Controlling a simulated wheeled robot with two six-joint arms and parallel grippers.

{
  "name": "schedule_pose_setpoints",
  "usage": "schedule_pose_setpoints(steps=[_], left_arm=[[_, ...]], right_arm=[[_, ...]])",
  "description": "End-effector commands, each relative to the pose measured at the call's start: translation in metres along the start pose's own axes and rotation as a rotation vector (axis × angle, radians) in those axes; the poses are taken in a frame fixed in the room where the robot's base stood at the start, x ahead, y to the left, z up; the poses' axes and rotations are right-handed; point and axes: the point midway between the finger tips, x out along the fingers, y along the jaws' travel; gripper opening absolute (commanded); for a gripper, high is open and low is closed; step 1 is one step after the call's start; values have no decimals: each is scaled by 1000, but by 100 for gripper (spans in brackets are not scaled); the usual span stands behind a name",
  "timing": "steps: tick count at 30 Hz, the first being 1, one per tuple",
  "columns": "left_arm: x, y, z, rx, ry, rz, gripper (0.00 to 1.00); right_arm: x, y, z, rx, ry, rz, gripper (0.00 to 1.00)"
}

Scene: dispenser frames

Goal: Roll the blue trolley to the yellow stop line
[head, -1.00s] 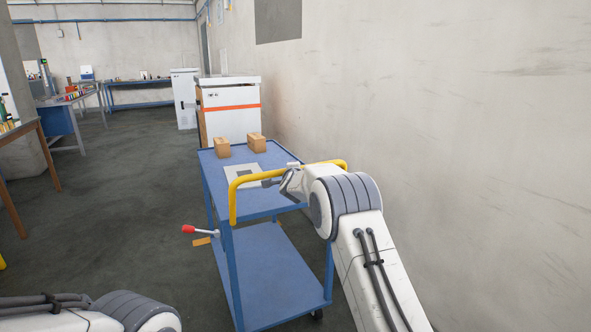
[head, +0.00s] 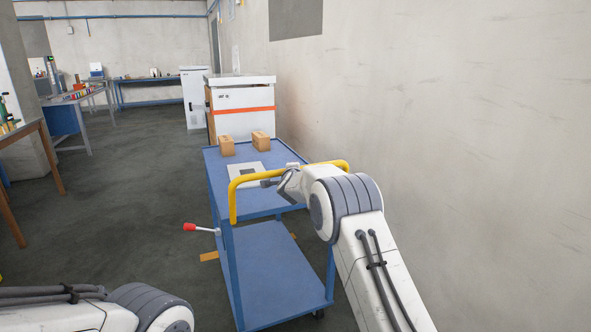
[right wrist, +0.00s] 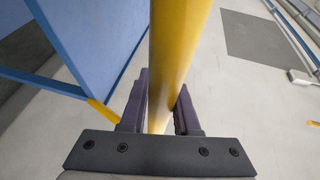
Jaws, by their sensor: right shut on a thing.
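The blue trolley (head: 275,270) stands in front of me in the head view, with a yellow push handle (head: 236,203) at its near end. My right gripper (head: 268,183) is shut on the handle bar. In the right wrist view the yellow bar runs between the fingers (right wrist: 158,118). A yellow-orange stop line (head: 209,256) shows on the floor left of the trolley, beside its lower shelf; the trolley hides most of it. A lever with a red knob (head: 190,227) sticks out from the trolley's left side. My left arm shows at the lower left; its gripper is out of view.
Two cardboard boxes (head: 227,146) and a pale plate (head: 243,173) lie on the trolley top. A white machine with an orange stripe (head: 243,125) stands just beyond the trolley. A wall (head: 440,140) runs along the right. The floor (head: 120,190) to the left is open, with benches further left.

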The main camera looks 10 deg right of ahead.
Motion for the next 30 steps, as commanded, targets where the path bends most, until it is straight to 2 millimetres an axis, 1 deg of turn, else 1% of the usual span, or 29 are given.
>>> schedule_pose_setpoints(steps=[15, 16, 17, 18, 26, 30], left_arm=[[0, 0, 0, 0, 0, 0, 50], [0, 0, 0, 0, 0, 0, 50], [0, 0, 0, 0, 0, 0, 50], [0, 0, 0, 0, 0, 0, 50], [0, 0, 0, 0, 0, 0, 50], [2, 0, 0, 0, 0, 0, 50]], right_arm=[[1, 1, 0, 2, 5, 1, 0], [1, 1, 0, 2, 5, 1, 41], [1, 1, 0, 2, 4, 1, 53], [1, 1, 0, 1, 4, 1, 59], [0, 1, 1, 0, 1, 1, 59], [-4, 1, 1, -1, 2, 1, 59]])
